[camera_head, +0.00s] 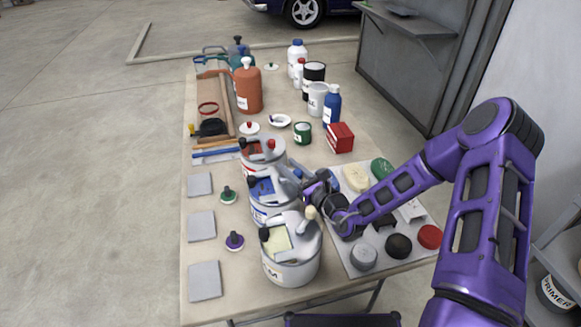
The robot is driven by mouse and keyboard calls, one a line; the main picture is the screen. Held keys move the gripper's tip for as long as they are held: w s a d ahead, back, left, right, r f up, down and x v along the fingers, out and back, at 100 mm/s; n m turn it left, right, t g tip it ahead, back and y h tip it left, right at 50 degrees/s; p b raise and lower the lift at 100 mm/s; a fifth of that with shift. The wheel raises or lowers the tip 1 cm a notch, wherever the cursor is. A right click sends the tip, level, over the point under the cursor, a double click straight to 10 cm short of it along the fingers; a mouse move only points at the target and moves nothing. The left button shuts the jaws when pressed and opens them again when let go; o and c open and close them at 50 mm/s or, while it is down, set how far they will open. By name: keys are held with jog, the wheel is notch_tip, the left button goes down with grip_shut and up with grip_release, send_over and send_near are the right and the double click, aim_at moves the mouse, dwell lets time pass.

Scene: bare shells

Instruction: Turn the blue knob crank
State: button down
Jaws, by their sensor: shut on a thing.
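Three white cans with cranks stand in a row on the table (226,255). The middle can (273,213) has a blue patch on its lid and a grey crank arm above it, the blue crank (286,172). My gripper (305,189) reaches in from the right, low over the right side of this can's lid. It is shut on the crank's knob, which the fingers mostly hide. The near can has a pale-knobbed crank (309,214), just in front of my gripper. The far can (263,152) has a red patch.
A light board (381,267) with coloured lumps lies on the right, beneath my arm. Grey square pads (204,281) and small knobbed pieces (234,241) lie on the left. Bottles, an orange jug (248,90) and a red box (340,138) stand farther back.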

jog(key=c, duration=0.6)
grip_release()
jog(key=v, duration=1.7)
jog(key=shift+s+d, duration=0.15)
jog(key=shift+s, duration=0.05)
